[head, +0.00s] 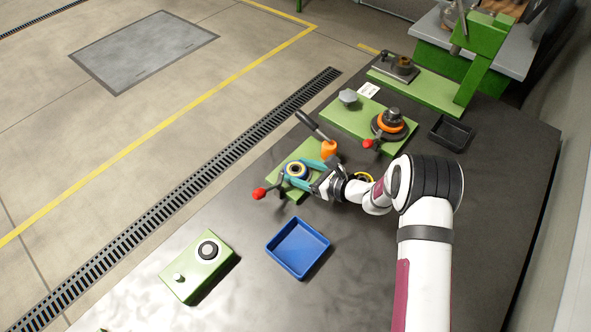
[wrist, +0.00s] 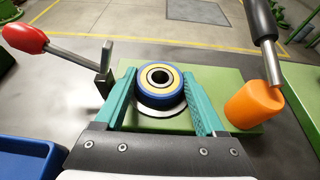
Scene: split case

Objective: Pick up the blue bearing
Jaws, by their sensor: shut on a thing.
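The blue bearing (wrist: 160,85) is a ring with a blue outer band, a pale yellow face and a dark centre hole. It also shows in the head view (head: 297,170), at the green fixture. My gripper (wrist: 160,92) has teal fingers on the left and right sides of the bearing, shut on it. In the head view my gripper (head: 296,174) reaches in from the right. A pale round seat (wrist: 162,110) shows below the bearing on the green plate (wrist: 228,85). I cannot tell whether the bearing touches the seat.
A red-knobbed lever (head: 260,192) stands left of the bearing, and an orange block (head: 328,149) with a dark-handled lever stands at its right. A blue tray (head: 298,248) lies in front. Another green fixture (head: 352,125) is behind, and a black tray (head: 450,133) is at right.

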